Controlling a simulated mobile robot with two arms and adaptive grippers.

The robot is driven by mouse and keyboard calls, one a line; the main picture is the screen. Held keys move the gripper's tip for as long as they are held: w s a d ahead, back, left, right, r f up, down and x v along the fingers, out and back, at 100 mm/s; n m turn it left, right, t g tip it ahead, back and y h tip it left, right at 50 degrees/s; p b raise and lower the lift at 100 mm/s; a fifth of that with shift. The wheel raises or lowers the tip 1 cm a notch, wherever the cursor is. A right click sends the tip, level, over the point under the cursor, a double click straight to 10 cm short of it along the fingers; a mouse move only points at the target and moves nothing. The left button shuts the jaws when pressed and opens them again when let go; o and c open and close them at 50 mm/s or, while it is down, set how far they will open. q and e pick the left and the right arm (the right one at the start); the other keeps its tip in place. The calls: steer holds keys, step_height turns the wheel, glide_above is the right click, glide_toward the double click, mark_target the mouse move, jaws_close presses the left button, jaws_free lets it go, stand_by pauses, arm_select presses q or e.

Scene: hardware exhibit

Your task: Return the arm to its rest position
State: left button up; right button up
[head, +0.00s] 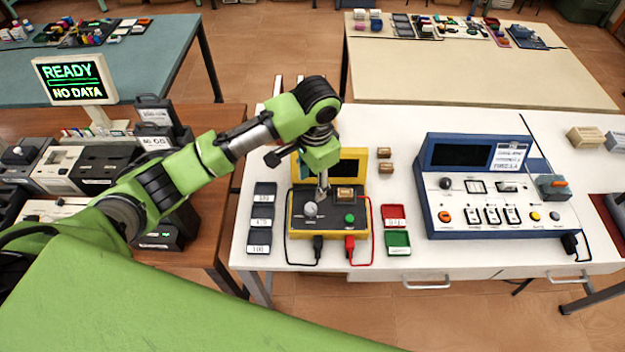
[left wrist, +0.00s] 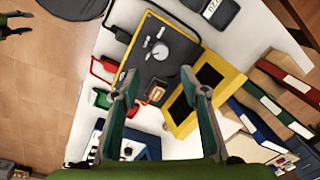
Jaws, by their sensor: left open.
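My left arm (head: 190,160) reaches in from the left, green with dark joints. My left gripper (head: 323,190) points down over the yellow and black tester box (head: 297,222) on the white table. In the left wrist view, the gripper's two fingers (left wrist: 157,90) are apart with nothing held between them. A small brown block (head: 346,193) sits on the box's panel; it also shows between the fingers in the left wrist view (left wrist: 155,92). The grey knob (head: 310,209) and green button (head: 349,218) are on the panel. My right gripper is not in view.
Dark trays (head: 262,217) stand left of the box; red (head: 394,208) and green (head: 397,251) trays stand right. Two small brown blocks (head: 385,167) lie behind them. A blue console (head: 492,222) stands further right. A monitor (head: 75,80) reads "READY NO DATA" at left.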

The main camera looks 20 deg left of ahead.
arm_select(q)
steer(key=s+d+f+n+t+h, duration=0.1)
steer(key=s+d+f+h, duration=0.15)
steer(key=s, duration=0.35)
steer(key=s+d+f+t+h, duration=0.1)
steer(key=s+d+f, duration=0.25)
steer(key=s, duration=0.25)
steer(key=s+a+n+t+y, duration=0.1)
steer(key=s+a+n+y, duration=0.3)
steer(key=s+a, duration=0.85)
step_height(320, 180, down, 31)
steer(key=s+g+h+b, duration=0.1)
steer(key=b, duration=0.4)
steer(key=s+a+f+b, duration=0.1)
steer(key=s+f+b, duration=0.1)
steer(key=s+f, duration=0.6)
steer(key=s+a+f+g+b, duration=0.1)
steer(key=s+f+b, duration=0.1)
steer(key=s+f, duration=0.7)
step_height(320, 180, down, 4)
steer(key=shift+s+a+r, duration=0.15)
steer(key=shift+a, duration=0.25)
